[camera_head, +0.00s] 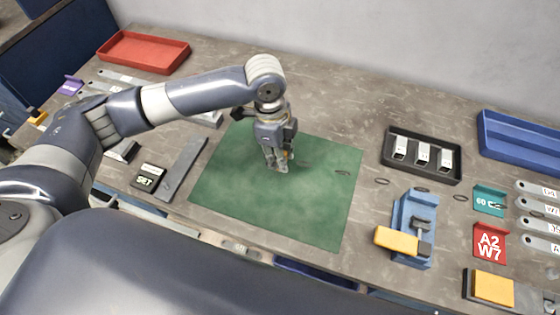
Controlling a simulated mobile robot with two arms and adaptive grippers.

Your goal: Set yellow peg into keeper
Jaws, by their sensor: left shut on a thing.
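My left gripper (277,166) points down over the green mat (235,195), near its middle. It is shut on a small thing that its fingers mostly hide. My right gripper is not in view.
A blue clamp (408,215) with a yellow handle stands right of the mat. A black tray (389,170) with metal parts lies behind it. A red tray (145,52) is at back left, a blue tray (515,130) at right. Thin rings lie on the mat and table.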

